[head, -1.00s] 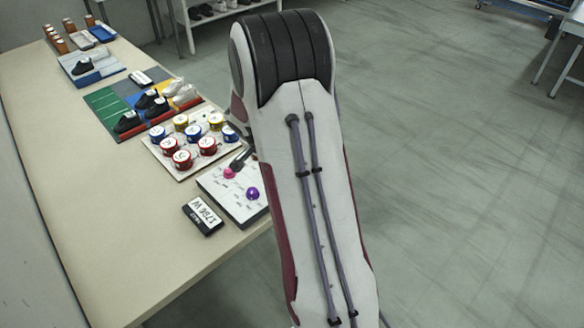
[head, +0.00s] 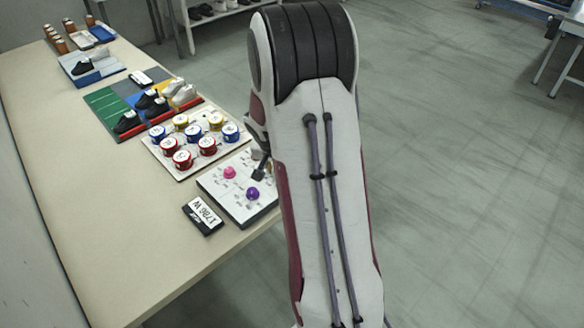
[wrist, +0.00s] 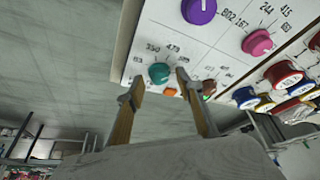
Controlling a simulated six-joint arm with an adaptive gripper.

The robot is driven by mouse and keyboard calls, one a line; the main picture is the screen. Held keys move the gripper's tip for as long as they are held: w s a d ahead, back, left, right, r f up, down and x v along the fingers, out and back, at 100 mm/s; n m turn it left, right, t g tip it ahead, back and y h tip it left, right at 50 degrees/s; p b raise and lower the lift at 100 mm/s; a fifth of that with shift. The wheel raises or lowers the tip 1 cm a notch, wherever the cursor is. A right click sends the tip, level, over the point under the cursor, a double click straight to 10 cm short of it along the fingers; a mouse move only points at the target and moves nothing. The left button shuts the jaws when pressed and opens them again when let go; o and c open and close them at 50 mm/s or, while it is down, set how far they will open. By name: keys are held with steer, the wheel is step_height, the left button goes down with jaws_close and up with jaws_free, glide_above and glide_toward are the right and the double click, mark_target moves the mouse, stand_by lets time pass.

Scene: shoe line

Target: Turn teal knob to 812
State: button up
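The teal knob (wrist: 159,73) sits on the white panel (wrist: 145,40) near its edge in the wrist view. Printed numbers surround it; some look like 350 and 479, and 812 is not legible. My gripper (wrist: 157,88) is open, its two fingers apart on either side of the knob's near side, with no clear contact. In the head view my gripper (head: 261,168) is a dark shape over the panel's right part, and the teal knob is hidden there. The knob's exact pointer reading is too small to tell.
A purple knob (wrist: 198,10) and a pink knob (wrist: 257,42) share the panel. A small orange part (wrist: 170,92) lies close to the teal knob. A display box (head: 203,214) stands beside the panel. Several red, blue and yellow cups (head: 182,160) stand behind it.

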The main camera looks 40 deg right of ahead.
steer(key=shift+s+d+n+t+y, duration=0.1)
steer(key=shift+n+t+y, duration=0.25)
steer(key=shift+n, duration=0.95)
steer(key=shift+s+d+n+t+y, duration=0.1)
steer(key=shift+n+t+y, duration=0.2)
steer(key=shift+n, duration=1)
steer(key=shift+d+n+t+y, duration=0.2)
steer(key=shift+n+y, duration=0.35)
steer(key=shift+n, duration=0.75)
steer(key=shift+d+n+t+y, duration=0.15)
steer(key=shift+n+y, duration=0.35)
steer(key=shift+n, duration=0.8)
steer(key=s+a+r+m+g+y, duration=0.1)
steer(key=s+a+r+m, duration=0.1)
steer(key=s+r, duration=0.3)
steer(key=shift+s+a+r, duration=0.3)
steer(key=shift+s+r, duration=0.1)
steer(key=shift+s, duration=0.15)
